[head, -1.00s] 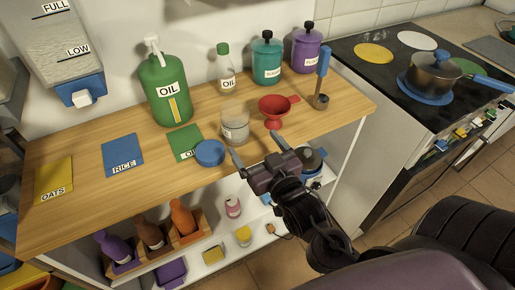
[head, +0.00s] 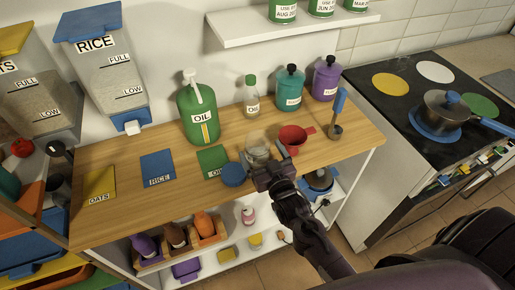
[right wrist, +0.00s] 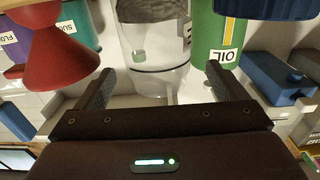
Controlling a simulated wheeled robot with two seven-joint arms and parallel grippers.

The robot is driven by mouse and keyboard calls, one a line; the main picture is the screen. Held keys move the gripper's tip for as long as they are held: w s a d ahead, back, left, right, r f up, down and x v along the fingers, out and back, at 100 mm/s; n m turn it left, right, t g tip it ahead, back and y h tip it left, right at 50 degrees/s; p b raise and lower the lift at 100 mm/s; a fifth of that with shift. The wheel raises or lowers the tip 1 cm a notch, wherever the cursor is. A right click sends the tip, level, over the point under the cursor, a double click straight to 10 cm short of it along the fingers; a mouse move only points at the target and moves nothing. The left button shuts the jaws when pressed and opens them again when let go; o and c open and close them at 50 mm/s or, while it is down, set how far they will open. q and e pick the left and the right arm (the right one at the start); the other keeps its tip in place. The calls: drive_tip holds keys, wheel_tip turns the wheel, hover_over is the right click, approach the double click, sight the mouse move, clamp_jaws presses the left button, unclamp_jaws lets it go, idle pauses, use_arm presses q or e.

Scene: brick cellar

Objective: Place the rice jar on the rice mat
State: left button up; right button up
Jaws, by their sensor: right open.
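A clear glass jar (head: 257,151) with pale contents, seemingly the rice jar, stands lidless on the wooden counter. My right gripper (head: 264,162) is open at the jar's near side, its fingers spread left and right of it. In the right wrist view the jar (right wrist: 155,45) shows between the two open fingers (right wrist: 162,82); I cannot tell how deep it sits between them. The blue rice mat (head: 157,174) lies flat and empty on the counter to the left. My left gripper is not in view.
A blue round lid (head: 233,175) lies just left of the jar, by the green oil mat (head: 212,157). A red funnel (head: 293,137) stands close right. Behind are an oil jug (head: 198,101) and a bottle (head: 251,106). The yellow oats mat (head: 100,184) lies far left.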

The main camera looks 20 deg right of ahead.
sight(253, 134)
drive_tip(key=w, duration=0.1)
drive_tip(key=w+p, duration=0.1)
drive_tip(key=w, duration=0.1)
drive_tip(key=shift+w+d+r, duration=0.15)
drive_tip(key=shift+w+r, duration=0.1)
drive_tip(key=shift+w, duration=0.15)
drive_tip(key=shift+w+f, duration=0.15)
drive_tip(key=shift+w, duration=0.15)
drive_tip(key=shift+c, duration=0.3)
drive_tip(key=c, duration=1.1)
